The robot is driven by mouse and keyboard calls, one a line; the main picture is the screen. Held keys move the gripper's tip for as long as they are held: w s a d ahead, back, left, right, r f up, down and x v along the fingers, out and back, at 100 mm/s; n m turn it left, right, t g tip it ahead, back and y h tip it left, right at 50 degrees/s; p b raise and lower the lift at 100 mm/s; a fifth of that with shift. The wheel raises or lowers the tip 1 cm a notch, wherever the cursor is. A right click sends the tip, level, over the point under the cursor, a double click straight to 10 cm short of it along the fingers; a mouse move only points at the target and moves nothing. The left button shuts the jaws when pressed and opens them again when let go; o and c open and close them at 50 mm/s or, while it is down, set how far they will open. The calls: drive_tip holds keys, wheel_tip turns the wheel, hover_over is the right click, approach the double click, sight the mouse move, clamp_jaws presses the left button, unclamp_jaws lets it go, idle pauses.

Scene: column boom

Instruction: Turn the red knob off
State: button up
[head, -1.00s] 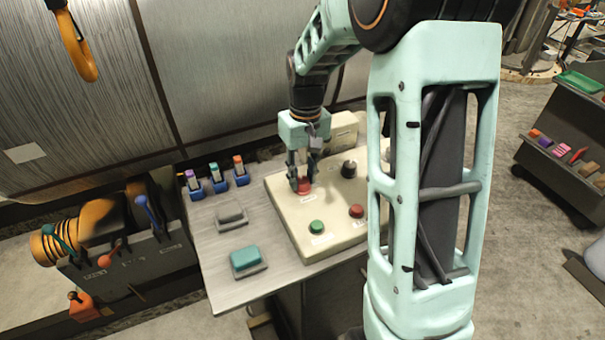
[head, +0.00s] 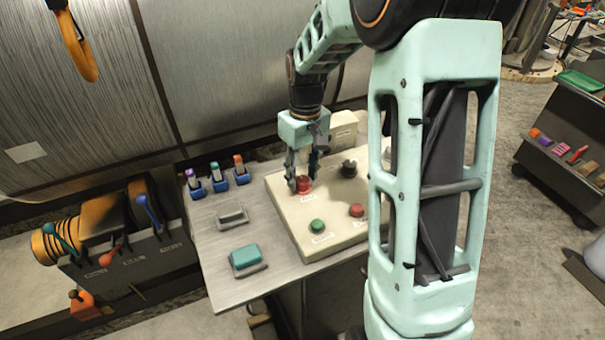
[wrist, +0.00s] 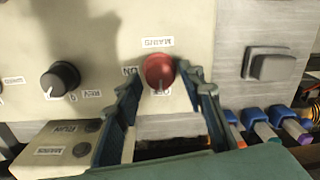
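The red knob (wrist: 158,71) sits on the cream panel beneath an upside-down "MAINS" label in the wrist view. An "ON" label is at its left, and another label is partly hidden at its lower edge. A pale mark shows near that lower edge; its exact direction is hard to tell. In the head view the red knob (head: 304,184) is between the fingers of my gripper (head: 303,177). My gripper (wrist: 166,78) is open, one finger on each side of the knob, with gaps visible in the wrist view.
The cream panel (head: 283,209) also carries a black knob (head: 349,168), a green button (head: 317,226) and another red button (head: 356,210). Left of it are a grey switch (head: 232,215), a teal switch (head: 245,257) and several blue-based toggles (head: 220,181).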

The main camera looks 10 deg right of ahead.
sight(304, 178)
drive_tip(key=shift+o, duration=0.4)
wheel_tip(304, 178, up, 12)
drive_tip(key=shift+d, duration=0.2)
idle(0.5)
